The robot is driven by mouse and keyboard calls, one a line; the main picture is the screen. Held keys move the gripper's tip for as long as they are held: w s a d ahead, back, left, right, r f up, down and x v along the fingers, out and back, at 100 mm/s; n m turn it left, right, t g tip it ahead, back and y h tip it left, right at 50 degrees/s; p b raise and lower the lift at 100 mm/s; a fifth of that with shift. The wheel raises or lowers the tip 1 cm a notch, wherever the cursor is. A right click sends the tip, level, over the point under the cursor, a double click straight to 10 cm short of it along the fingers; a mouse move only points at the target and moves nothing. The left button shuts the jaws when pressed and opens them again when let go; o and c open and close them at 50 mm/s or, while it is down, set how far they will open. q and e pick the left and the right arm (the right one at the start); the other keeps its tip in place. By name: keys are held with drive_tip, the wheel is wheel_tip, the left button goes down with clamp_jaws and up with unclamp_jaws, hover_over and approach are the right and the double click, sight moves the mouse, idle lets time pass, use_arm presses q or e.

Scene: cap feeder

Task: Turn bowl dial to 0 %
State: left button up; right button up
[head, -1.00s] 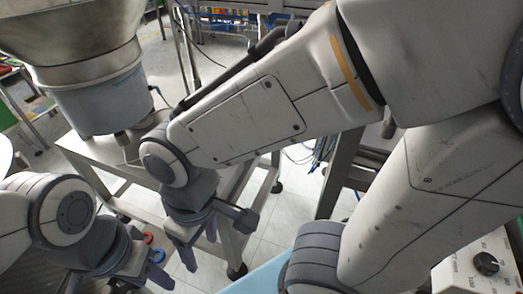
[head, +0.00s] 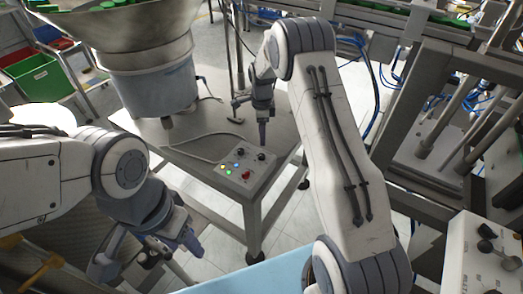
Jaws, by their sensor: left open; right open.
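A grey control box (head: 245,168) sits on the metal table under the bowl feeder (head: 150,65). It carries black dials (head: 262,155), a red button (head: 246,175) and small lit green and blue lamps. Which dial is the bowl dial, and its reading, are too small to tell. My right gripper (head: 251,120) is open and empty, above and just behind the box, with one finger pointing down close behind the dials; I cannot tell whether it touches anything. My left gripper (head: 150,255) is open and empty at the lower left, in front of the table.
A second light box with black knobs (head: 485,247) stands at the lower right. Green caps (head: 105,5) lie in the feeder bowl. A cable (head: 195,140) runs over the metal table (head: 180,150). A machine frame (head: 440,110) fills the right side.

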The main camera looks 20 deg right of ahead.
sight(262, 155)
wheel_tip(262, 155, down, 10)
drive_tip(key=shift+r+p, duration=0.1)
drive_tip(key=shift+p, duration=0.95)
clamp_jaws()
